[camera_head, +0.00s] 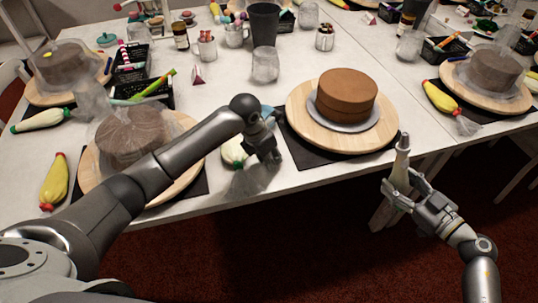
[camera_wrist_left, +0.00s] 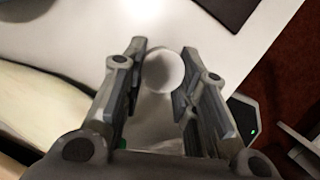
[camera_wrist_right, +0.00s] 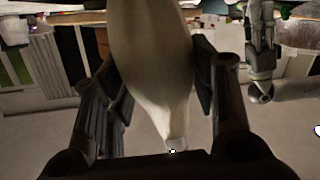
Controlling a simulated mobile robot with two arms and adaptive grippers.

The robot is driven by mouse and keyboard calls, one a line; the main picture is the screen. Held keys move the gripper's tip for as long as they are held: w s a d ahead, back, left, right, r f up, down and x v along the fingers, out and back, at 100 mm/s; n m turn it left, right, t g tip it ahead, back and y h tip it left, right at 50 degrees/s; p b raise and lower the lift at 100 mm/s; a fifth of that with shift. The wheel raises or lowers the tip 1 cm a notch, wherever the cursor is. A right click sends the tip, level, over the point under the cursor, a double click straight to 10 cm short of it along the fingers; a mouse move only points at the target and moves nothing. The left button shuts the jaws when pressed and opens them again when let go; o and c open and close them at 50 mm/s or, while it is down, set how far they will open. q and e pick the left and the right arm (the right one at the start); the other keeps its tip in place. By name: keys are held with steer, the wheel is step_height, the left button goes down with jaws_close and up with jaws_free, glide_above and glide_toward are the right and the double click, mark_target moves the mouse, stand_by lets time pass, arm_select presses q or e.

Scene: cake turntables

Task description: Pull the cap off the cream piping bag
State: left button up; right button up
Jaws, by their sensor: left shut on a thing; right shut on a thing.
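My right gripper (camera_head: 408,180) is shut on the cream piping bag (camera_head: 400,178), held off the table's front edge with a narrow grey tip upward. In the right wrist view the pale bag (camera_wrist_right: 155,60) tapers between the fingers to a small end. My left gripper (camera_head: 265,150) is over the table edge, well apart from the bag. In the left wrist view a round whitish piece (camera_wrist_left: 163,70) sits between its fingers; I cannot tell for sure whether it is the cap. Its finger contact is partly hidden in the head view.
A brown cake (camera_head: 345,95) stands on a wooden turntable (camera_head: 300,110) right of my left gripper. Another pale bag (camera_head: 234,150) lies beside that gripper, partly hidden. A wrapped cake (camera_head: 130,135) is to the left. Open floor (camera_head: 330,240) lies in front of the table.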

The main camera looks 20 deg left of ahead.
mark_target(406, 174)
arm_select(q)
steer(key=shift+f, duration=0.2)
arm_select(e)
steer(key=shift+f, duration=0.1)
stand_by(0.4)
arm_select(q)
steer(key=o, duration=1.1)
steer(key=shift+c, duration=0.2)
steer(key=shift+r, duration=0.1)
steer(key=shift+r+p, duration=1.9)
steer(key=shift+r, duration=1.05)
arm_select(e)
steer(key=shift+r, duration=2.05)
steer(key=shift+o, duration=0.6)
steer(key=shift+c, duration=0.5)
